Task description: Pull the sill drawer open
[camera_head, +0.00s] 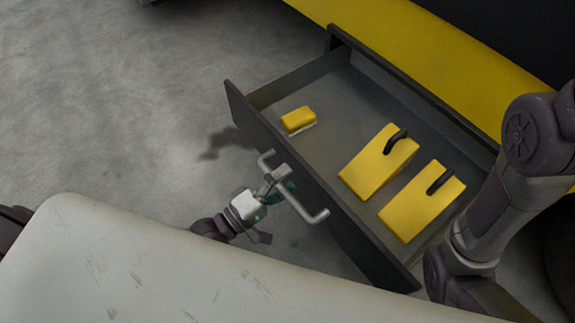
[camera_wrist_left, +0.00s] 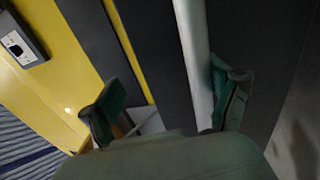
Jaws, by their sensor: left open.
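The sill drawer (camera_head: 340,232) stands pulled out from the yellow sill (camera_head: 425,50), its dark front towards me. A grey bar handle (camera_head: 305,205) runs along the drawer front; it also shows in the wrist view (camera_wrist_left: 193,45). My left gripper (camera_head: 275,184) is at the handle's middle with its fingers apart. In the wrist view, the open fingers (camera_wrist_left: 168,105) have green pads, and the bar passes close beside the right-hand finger. I cannot tell whether that finger touches it. My right gripper is out of view.
Inside the drawer lie two yellow wedge blocks (camera_head: 375,165) (camera_head: 420,205) with black handles and a small yellow block (camera_head: 298,119). My right arm (camera_head: 505,195) is beside the drawer's right end. Grey floor (camera_head: 120,110) on the left is clear.

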